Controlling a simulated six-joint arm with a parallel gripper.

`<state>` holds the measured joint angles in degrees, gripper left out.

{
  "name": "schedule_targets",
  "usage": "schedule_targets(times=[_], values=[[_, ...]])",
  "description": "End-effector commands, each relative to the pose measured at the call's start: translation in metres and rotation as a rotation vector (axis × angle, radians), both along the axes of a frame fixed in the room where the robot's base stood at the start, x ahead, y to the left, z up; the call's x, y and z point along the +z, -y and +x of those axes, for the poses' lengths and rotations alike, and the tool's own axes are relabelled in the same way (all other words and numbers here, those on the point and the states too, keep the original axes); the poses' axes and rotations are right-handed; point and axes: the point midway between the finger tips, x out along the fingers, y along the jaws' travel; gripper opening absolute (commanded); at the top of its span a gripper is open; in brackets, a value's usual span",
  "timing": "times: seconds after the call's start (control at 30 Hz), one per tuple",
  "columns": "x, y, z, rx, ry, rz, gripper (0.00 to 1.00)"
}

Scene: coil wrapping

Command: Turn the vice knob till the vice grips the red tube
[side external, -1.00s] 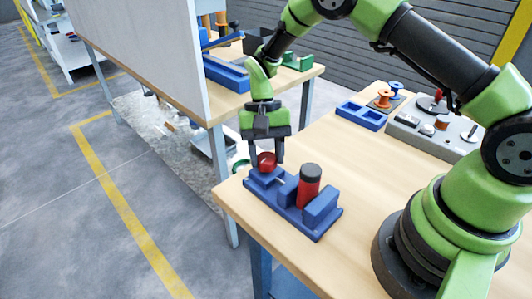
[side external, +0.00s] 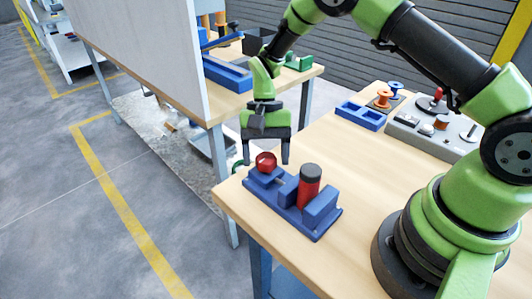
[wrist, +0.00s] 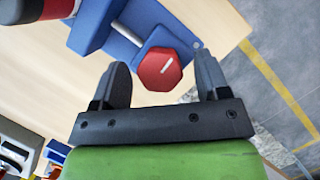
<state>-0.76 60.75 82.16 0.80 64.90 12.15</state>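The blue vice (side external: 300,205) sits near the front corner of the wooden table. The red tube (side external: 309,186) with a dark top stands upright between its jaws; whether the jaws touch it I cannot tell. The red vice knob (side external: 266,162) is at the vice's left end, and in the wrist view the knob (wrist: 160,69) shows a white mark and a metal screw. My gripper (side external: 266,160) is open and empty. In the wrist view its fingers (wrist: 163,80) are spread wide, with the knob beyond and between their tips, apart from them.
A blue tray (side external: 361,115), copper spools (side external: 382,98) and a grey winding unit (side external: 435,130) stand farther back on the table. A second table with a blue tool (side external: 228,74) and a white panel (side external: 150,45) stands behind.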

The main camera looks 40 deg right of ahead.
Motion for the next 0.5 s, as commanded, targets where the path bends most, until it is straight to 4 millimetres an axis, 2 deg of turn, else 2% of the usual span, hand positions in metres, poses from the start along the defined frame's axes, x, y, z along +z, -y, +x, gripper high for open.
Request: schedule_targets(times=[0.27,0.37,0.5], values=[[0.005,0.002,0.002,0.001,0.002,0.000,0.69],[0.018,0.005,0.007,-0.001,0.004,0.000,0.69],[0.045,0.013,0.015,-0.001,0.008,0.000,0.69]])
